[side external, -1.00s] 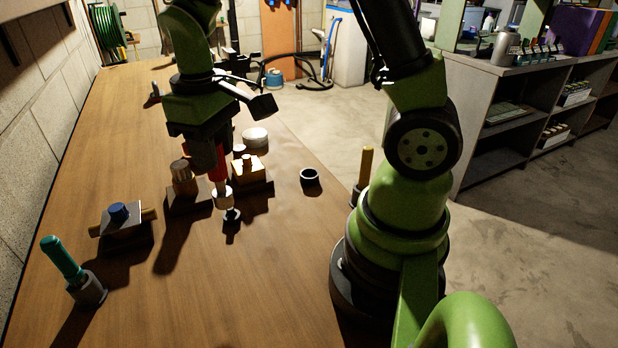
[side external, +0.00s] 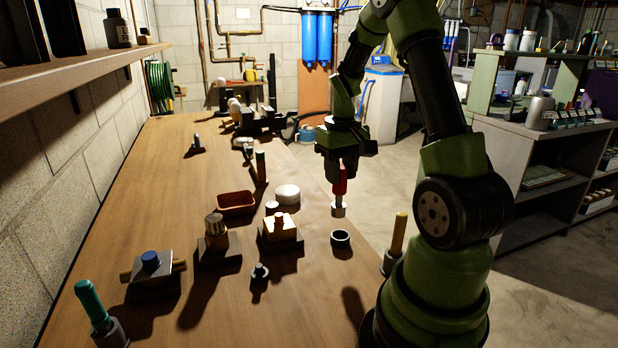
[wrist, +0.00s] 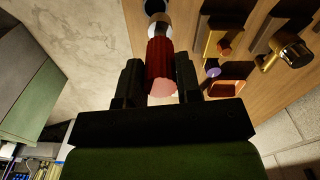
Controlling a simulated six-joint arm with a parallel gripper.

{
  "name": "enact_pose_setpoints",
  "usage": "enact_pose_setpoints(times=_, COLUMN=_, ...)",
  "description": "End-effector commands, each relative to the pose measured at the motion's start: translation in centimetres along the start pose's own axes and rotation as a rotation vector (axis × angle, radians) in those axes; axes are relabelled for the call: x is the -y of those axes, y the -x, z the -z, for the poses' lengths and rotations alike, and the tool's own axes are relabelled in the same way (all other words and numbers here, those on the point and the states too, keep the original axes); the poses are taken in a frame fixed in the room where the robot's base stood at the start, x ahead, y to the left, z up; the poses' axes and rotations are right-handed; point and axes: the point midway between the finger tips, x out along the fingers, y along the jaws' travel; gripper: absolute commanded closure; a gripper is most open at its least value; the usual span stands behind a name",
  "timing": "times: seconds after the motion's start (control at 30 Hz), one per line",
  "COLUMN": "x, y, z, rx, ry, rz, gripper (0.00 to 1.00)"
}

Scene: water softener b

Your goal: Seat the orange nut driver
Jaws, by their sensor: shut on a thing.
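My gripper (side external: 338,172) is shut on the orange nut driver (side external: 339,182), which looks red in this light. The driver hangs upright with its pale metal socket end down, clear of the table. In the wrist view my gripper (wrist: 165,88) has its fingers on both sides of the red handle (wrist: 161,65). An empty dark round holder (side external: 340,239) stands on the table below the driver in the side view. Its dark rim (wrist: 155,5) shows at the top edge of the wrist view, partly behind the socket. The height gap is hard to judge.
A teal driver (side external: 90,303) and a yellow driver (side external: 399,232) stand in dark holders. A small dark bolt piece (side external: 260,271), blocks with fittings (side external: 280,235), a white round cap (side external: 288,194) and a brown tray (side external: 236,205) lie left of the driver.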

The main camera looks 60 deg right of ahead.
Motion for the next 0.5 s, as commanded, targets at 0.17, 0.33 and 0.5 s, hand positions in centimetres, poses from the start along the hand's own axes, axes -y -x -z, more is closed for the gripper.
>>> enact_pose_setpoints(times=0.17, x=-0.91, y=-0.06, z=-0.07, rx=-0.001, ry=-0.023, rz=0.0, gripper=0.92)
enact_pose_setpoints(times=0.33, x=-0.86, y=-0.06, z=-0.06, rx=-0.001, ry=-0.022, rz=0.0, gripper=0.92)
enact_pose_setpoints(times=0.5, x=-0.83, y=-0.38, z=-0.14, rx=0.001, ry=-0.019, rz=0.001, gripper=0.92)
